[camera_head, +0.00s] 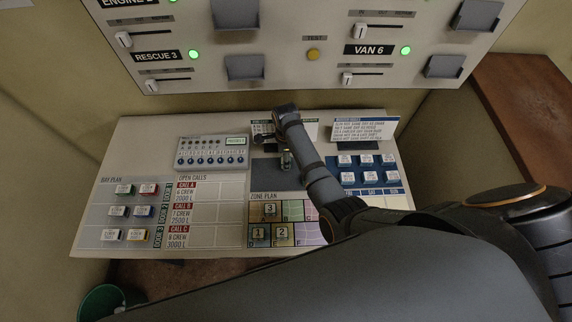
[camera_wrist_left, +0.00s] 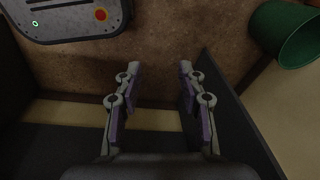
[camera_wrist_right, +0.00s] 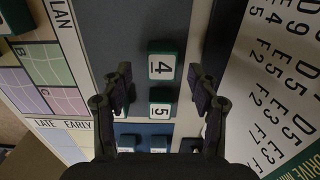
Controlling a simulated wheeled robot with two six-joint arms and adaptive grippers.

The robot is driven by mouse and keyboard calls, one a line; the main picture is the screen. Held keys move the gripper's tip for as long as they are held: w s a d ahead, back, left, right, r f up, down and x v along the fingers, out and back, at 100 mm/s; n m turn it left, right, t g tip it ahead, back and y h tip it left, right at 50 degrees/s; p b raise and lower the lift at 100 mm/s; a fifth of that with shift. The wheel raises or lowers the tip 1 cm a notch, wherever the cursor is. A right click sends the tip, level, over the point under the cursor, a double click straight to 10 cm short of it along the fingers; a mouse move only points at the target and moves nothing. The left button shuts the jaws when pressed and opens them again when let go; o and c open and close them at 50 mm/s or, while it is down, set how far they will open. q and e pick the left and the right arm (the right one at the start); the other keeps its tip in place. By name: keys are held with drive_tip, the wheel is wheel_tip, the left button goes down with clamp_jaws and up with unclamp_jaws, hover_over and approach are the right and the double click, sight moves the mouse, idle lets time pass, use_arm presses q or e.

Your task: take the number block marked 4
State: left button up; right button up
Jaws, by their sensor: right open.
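The number block marked 4 (camera_wrist_right: 161,66) is a dark green block with a white face, on the dark grey area of the console in the right wrist view. A block marked 5 (camera_wrist_right: 161,106) sits just below it in that view. My right gripper (camera_wrist_right: 160,72) is open, one finger on each side of block 4, with a gap on both sides. In the head view my right gripper (camera_head: 287,150) is over the dark grey area, and its arm hides part of it. My left gripper (camera_wrist_left: 157,70) is open and empty above the floor.
Blocks marked 3 (camera_head: 270,209), 1 (camera_head: 259,234) and 2 (camera_head: 281,234) stand on the zone plan. Several small blocks (camera_head: 148,188) stand on the bay plan at left. White cards (camera_head: 364,128) stand at the back. A green bin (camera_wrist_left: 286,32) is on the floor.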

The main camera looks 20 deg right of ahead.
wheel_tip(320, 180, down, 2)
drive_tip(key=shift+w+f+b, duration=0.1)
drive_tip(key=shift+b, duration=0.35)
drive_tip(key=c, duration=1.1)
use_arm(q)
drive_tip(key=shift+s+f, duration=0.35)
drive_tip(key=shift+f, duration=0.2)
drive_tip(key=shift+s+f, duration=0.3)
drive_tip(key=shift+f, duration=0.25)
use_arm(e)
drive_tip(key=shift+r, duration=0.2)
